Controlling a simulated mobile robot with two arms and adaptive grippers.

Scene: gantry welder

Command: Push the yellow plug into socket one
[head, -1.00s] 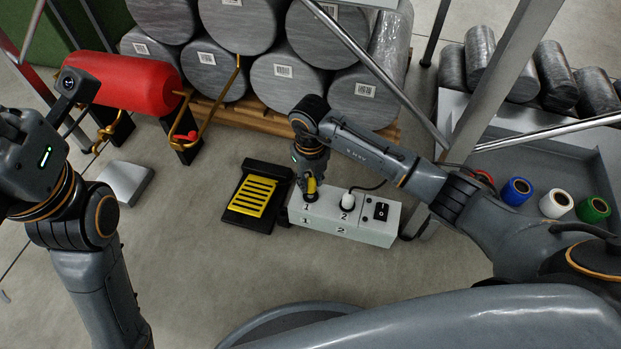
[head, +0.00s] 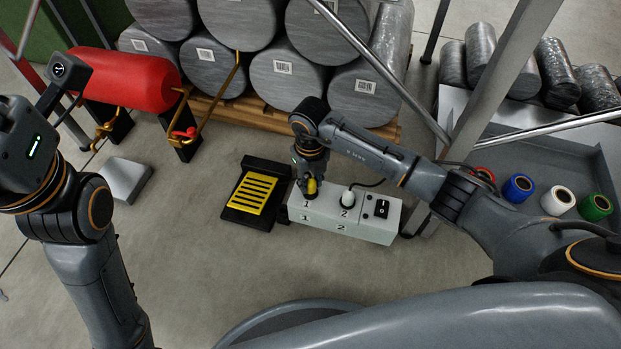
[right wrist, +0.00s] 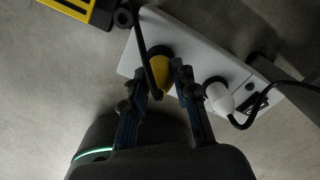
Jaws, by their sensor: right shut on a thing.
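The yellow plug (head: 312,186) is upright over socket one, at the left end of the white socket box (head: 372,234). My right gripper (head: 309,192) is shut on it from above. In the right wrist view the plug (right wrist: 160,74) sits between the two fingers (right wrist: 165,88), its far end against a dark round socket (right wrist: 160,51). How deep it sits cannot be told. A white plug (head: 347,199) stands in socket two, with a dark cable. My left arm is at the left edge; its fingers do not show clearly.
A black switch (head: 381,209) is on the box's right end. A yellow-and-black pedal (head: 252,194) lies left of the box. Coloured spools (head: 518,188) lie on a grey tray at the right.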

